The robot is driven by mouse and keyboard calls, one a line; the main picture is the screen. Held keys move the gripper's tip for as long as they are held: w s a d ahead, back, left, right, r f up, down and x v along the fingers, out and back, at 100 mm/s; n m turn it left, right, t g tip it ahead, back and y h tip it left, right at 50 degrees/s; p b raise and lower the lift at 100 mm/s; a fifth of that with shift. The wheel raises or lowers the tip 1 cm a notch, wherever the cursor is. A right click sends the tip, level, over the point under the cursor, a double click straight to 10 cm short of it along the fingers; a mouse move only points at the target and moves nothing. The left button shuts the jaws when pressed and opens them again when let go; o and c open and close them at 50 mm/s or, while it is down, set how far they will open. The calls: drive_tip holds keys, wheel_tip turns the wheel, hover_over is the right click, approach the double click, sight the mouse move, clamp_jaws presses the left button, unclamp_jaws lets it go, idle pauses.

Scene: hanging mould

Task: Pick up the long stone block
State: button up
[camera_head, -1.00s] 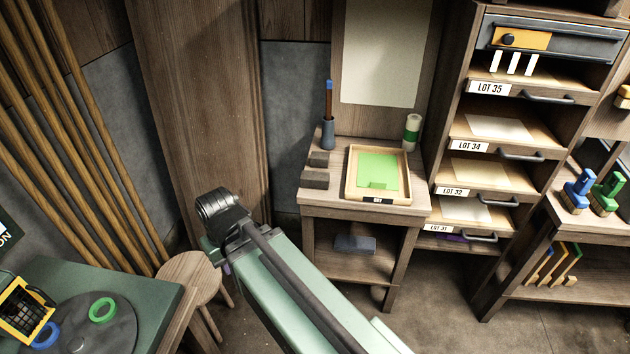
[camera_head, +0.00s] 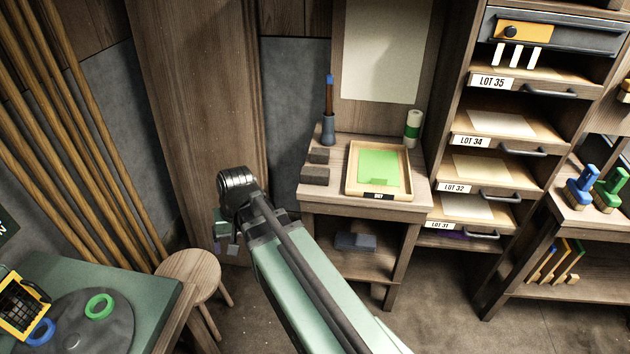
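Two dark grey stone blocks lie on the left side of the small wooden table: a longer one (camera_head: 315,175) in front and a shorter one (camera_head: 319,156) just behind it. A blue-grey block (camera_head: 356,242) lies on the table's lower shelf. I cannot tell for sure which is the long stone block. My gripper (camera_head: 226,248) hangs below the end of my arm, left of the table and apart from all three blocks. It is small and partly hidden by my arm, so its opening is unclear. I see nothing held in it.
Behind the blocks stands a dark cup (camera_head: 328,131) with a blue-tipped tool. A wooden tray (camera_head: 408,176) with a green sheet lies right of them, near a green-and-white bottle (camera_head: 413,130).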

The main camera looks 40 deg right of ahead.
drive_tip(key=w+d+f+m+y+b, duration=0.2)
drive_tip(key=w+d+f+m+b, duration=0.15)
drive_tip(key=w+d+m, duration=0.35)
drive_tip(key=m+t+y+b, duration=0.5)
drive_tip(key=m+t+b, duration=0.2)
drive_tip(key=m, duration=0.5)
approach(319, 171)
drive_tip(key=a+f, duration=0.1)
drive_tip(key=a, duration=0.2)
drive_tip(key=a+f, duration=0.1)
drive_tip(key=a, duration=0.2)
drive_tip(key=a+f, duration=0.1)
drive_tip(key=a, duration=0.3)
drive_tip(key=shift+w+f, duration=0.2)
drive_tip(key=shift+w, duration=0.2)
drive_tip(key=s+d+m+t, duration=0.1)
drive_tip(key=d, duration=0.2)
drive_tip(key=s+d+r+m+t+b, duration=0.1)
drive_tip(key=d+m, duration=0.1)
drive_tip(key=d, duration=0.2)
drive_tip(key=s+d+r+m+t, duration=0.1)
drive_tip(key=d, duration=0.2)
drive_tip(key=shift+s+d, duration=0.15)
drive_tip(key=shift+d, duration=0.1)
drive_tip(key=shift+a+r, duration=0.1)
drive_tip(key=b+x, duration=0.4)
drive_tip(key=x, duration=0.6)
drive_tip(key=shift+a+f, duration=0.2)
drive_tip(key=shift+w+a, duration=0.2)
drive_tip(key=shift+w, duration=0.05)
